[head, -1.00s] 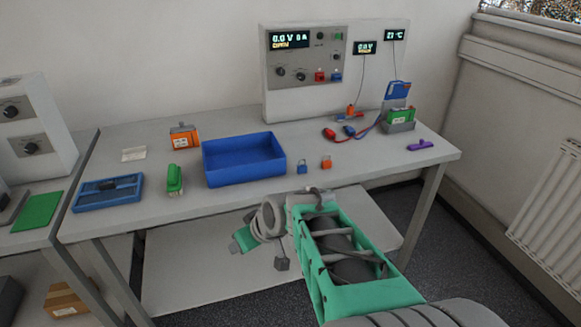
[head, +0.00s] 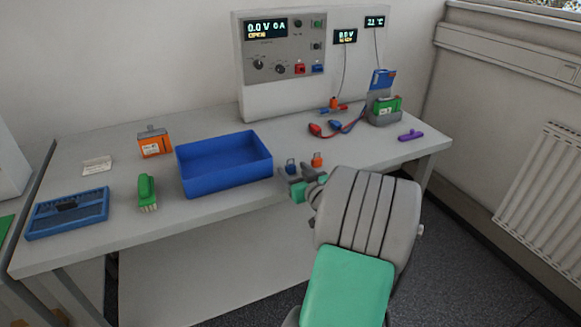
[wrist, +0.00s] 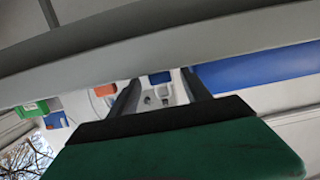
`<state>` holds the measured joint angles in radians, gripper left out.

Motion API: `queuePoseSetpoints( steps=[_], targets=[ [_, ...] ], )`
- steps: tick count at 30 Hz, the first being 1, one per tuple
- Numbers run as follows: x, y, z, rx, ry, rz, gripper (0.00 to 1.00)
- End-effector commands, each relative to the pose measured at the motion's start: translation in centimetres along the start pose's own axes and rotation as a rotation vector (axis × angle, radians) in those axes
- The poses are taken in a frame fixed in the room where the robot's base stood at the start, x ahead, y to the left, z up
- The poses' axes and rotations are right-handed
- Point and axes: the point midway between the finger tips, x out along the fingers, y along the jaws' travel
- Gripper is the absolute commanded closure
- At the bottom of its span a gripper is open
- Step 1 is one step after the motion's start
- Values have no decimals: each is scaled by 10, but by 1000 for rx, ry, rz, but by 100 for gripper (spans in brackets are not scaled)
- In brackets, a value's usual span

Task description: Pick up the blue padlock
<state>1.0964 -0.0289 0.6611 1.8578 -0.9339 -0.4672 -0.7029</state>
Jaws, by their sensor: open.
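The blue padlock (head: 291,167) stands on the table, just right of the blue tray (head: 226,165). My gripper (head: 296,178) is at the table's front edge, close in front of the padlock and partly covering it. In the wrist view the two dark fingers are apart with nothing held between them. The blue padlock (wrist: 160,77) shows beyond the fingertips, in the gap between them. I see no contact with it.
An orange padlock (head: 317,160) stands close to the right of the blue one. The blue tray's wall is close on the left. Red and blue leads (head: 335,128) lie behind, and a purple item (head: 411,135) lies at the right.

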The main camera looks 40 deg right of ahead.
Motion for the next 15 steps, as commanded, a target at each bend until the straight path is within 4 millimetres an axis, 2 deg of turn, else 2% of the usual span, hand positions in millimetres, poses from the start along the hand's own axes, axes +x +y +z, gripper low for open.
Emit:
queuePoseSetpoints(
  steps=[7, 15],
  targets=[
    [4, 0, 0, 0, 0, 2, 44],
    [4, 1, 0, 0, 0, 2, 66]
  ],
)
